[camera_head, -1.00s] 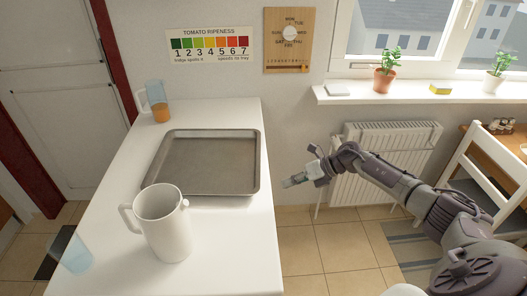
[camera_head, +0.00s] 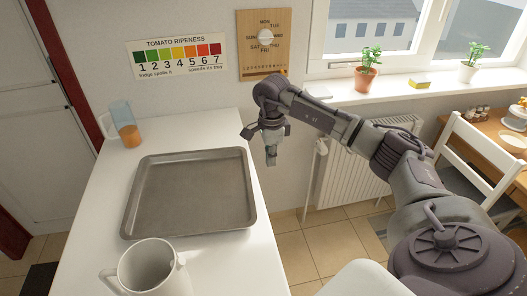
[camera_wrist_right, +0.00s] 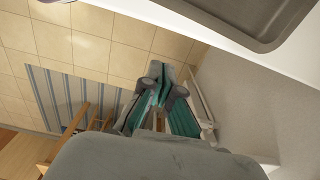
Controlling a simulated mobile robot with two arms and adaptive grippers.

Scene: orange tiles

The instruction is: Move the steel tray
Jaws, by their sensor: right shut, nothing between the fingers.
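The steel tray (camera_head: 190,192) is a grey rectangular pan with a raised rim, lying flat on the white counter. Its corner also shows at the top right of the right wrist view (camera_wrist_right: 262,22). My right gripper (camera_head: 271,160) points down just beyond the counter's right edge, to the right of the tray's far right corner and apart from it. It is shut and empty; in the right wrist view its fingers (camera_wrist_right: 158,95) sit together above the floor. My left gripper is not in view.
A white jug (camera_head: 150,270) stands just in front of the tray. A clear pitcher with orange liquid (camera_head: 128,130) stands at the counter's far left. A white radiator (camera_head: 345,172) is under the window, right of my gripper. The wall with a calendar board (camera_head: 264,45) is behind.

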